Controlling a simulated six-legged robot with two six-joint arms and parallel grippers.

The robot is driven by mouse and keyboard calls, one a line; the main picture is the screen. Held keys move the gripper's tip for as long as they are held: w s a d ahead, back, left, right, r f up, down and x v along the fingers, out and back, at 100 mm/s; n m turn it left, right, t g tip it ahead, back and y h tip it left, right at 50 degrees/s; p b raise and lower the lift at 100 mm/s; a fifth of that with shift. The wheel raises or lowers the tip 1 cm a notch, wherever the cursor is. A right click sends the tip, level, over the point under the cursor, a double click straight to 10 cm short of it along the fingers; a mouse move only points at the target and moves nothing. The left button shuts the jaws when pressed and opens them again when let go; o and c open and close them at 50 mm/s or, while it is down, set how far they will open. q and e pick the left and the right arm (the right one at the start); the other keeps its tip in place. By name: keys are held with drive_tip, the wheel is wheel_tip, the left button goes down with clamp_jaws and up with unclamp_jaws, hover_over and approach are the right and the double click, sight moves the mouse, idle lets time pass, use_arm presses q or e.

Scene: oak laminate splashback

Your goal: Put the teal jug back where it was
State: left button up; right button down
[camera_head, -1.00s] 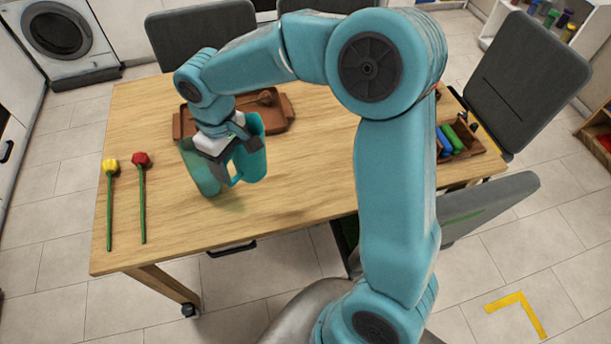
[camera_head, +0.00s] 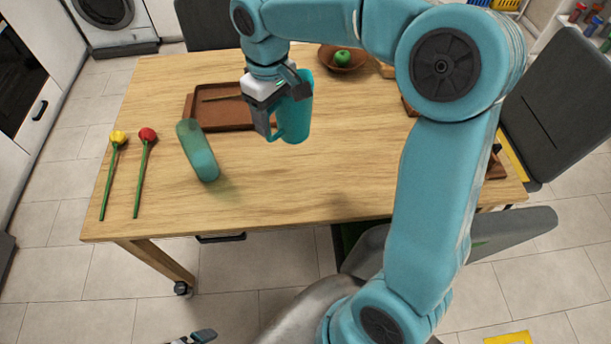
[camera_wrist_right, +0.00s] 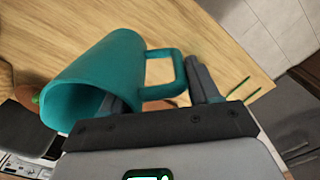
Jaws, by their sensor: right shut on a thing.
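The teal jug (camera_head: 297,112) hangs in my right gripper (camera_head: 272,115), right of the brown tray in the head view. In the right wrist view, the jug (camera_wrist_right: 95,75) lies across the picture with its open mouth toward lower left.
A translucent green vase (camera_head: 199,152) stands left of the jug. A red flower (camera_head: 147,137) and a yellow flower (camera_head: 118,139) lie at the table's left. The brown tray (camera_head: 232,124) and a bowl (camera_head: 357,65) with a green apple (camera_head: 342,57) are farther back. The front middle is clear.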

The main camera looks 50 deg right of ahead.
wheel_tip(320, 180, down, 20)
drive_tip(key=d, duration=0.1)
drive_tip(key=shift+s+d, duration=0.15)
drive_tip(key=shift+d, duration=0.05)
idle(0.3)
drive_tip(key=shift+f+b, duration=0.15)
drive_tip(key=shift+b, duration=0.3)
drive_tip(key=shift+c, duration=1.3)
unclamp_jaws()
